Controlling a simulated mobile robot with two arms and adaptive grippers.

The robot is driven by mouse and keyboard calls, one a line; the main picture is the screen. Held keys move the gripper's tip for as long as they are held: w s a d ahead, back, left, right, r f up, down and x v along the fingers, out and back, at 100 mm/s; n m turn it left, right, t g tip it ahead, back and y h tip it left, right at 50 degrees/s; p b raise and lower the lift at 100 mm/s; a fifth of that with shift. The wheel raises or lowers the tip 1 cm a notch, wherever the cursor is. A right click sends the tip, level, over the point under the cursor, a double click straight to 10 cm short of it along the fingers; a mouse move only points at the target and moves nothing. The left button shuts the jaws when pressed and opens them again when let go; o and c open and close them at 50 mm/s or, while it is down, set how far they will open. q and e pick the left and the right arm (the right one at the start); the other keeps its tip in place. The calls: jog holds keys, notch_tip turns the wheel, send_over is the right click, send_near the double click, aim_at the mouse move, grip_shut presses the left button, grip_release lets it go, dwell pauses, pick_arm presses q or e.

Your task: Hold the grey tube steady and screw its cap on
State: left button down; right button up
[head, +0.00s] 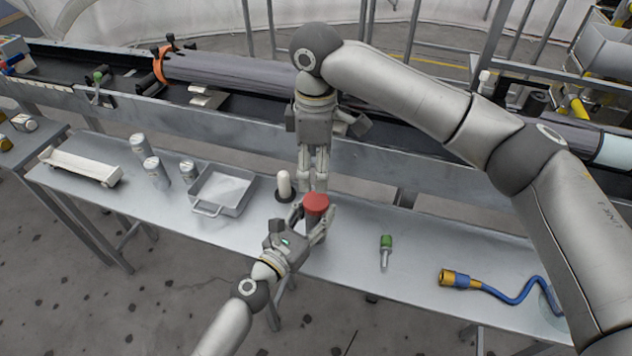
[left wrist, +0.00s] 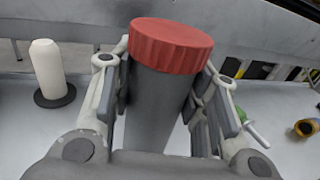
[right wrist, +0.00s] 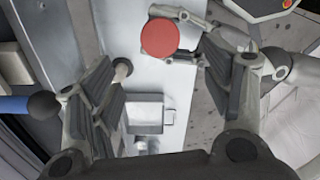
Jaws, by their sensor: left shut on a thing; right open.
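The grey tube (left wrist: 155,105) stands upright on the metal table, with the red cap (head: 316,203) on its top. The cap also shows in the left wrist view (left wrist: 170,44) and from above in the right wrist view (right wrist: 160,38). My left gripper (head: 309,222) is shut on the grey tube below the cap, a finger on each side. My right gripper (head: 314,184) points down just above the cap, open and empty. In the right wrist view its fingers are spread apart, and the cap lies beyond them. How far the cap is screwed down cannot be told.
A white cylinder on a dark base (head: 284,186) stands close left of the tube. A metal tray (head: 222,189) and several cans (head: 156,172) are further left. A green-topped tool (head: 386,252) and a blue hose (head: 512,298) lie to the right.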

notch_tip(320, 180, up, 3)
jog(key=shift+f, duration=0.2)
pick_arm(q)
jog(key=c, duration=0.7)
grip_release()
jog(key=shift+c, duration=0.2)
jog(key=shift+s, duration=0.1)
jog(key=v, duration=1.2)
